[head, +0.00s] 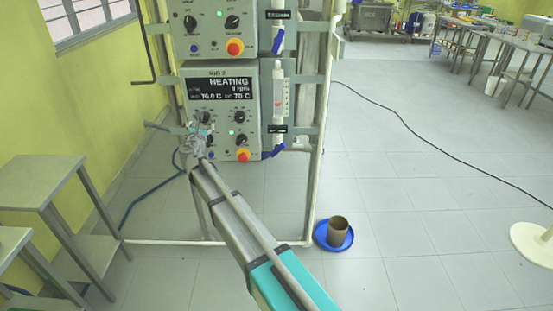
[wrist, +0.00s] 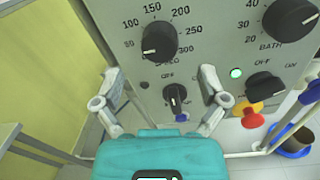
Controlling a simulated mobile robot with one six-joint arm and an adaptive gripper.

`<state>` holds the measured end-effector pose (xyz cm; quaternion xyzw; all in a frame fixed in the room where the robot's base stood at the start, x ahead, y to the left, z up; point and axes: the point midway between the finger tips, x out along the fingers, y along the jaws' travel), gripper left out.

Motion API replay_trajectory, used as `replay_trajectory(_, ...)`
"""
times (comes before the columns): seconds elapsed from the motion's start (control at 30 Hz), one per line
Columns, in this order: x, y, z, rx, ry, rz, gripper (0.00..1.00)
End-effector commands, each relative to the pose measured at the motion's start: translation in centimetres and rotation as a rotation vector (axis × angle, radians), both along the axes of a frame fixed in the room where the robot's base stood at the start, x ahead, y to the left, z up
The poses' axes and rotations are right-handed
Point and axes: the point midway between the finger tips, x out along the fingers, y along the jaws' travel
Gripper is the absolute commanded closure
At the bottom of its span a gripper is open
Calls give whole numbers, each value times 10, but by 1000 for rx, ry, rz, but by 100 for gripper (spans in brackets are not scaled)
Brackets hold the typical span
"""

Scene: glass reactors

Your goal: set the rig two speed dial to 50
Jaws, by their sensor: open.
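The rig two control box (head: 222,105) has a display (head: 221,88) reading HEATING and about 70 C; its rpm figure is too small to read surely. The speed dial (wrist: 159,41) is a black knob on a scale with marks from about 50 to 300 in the wrist view. A pale mark shows on its lower left side, toward the low end. My gripper (wrist: 160,82) is open and empty in front of the panel, below the dial. A small black switch (wrist: 175,98) marked OFF appears between its fingers. I see no contact with the dial. In the head view my gripper (head: 193,142) hides part of the lower left panel.
The bath dial (wrist: 290,18) is to the right. Below it are a green lamp (wrist: 236,72), another switch (wrist: 265,87) and a red button (wrist: 249,112). A similar box (head: 216,30) is above. A brown pot (head: 339,229) in a blue dish (head: 320,236) stands on the floor.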

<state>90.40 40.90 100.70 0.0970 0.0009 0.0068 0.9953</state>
Motion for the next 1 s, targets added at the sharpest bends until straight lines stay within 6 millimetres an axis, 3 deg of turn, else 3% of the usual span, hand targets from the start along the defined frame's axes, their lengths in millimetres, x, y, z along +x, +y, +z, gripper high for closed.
replay_trajectory(0.6, -90, -2, 0, 1, 0, 1, 7)
replay_trajectory(1.0, -86, -58, -5, 192, 62, -119, 7)
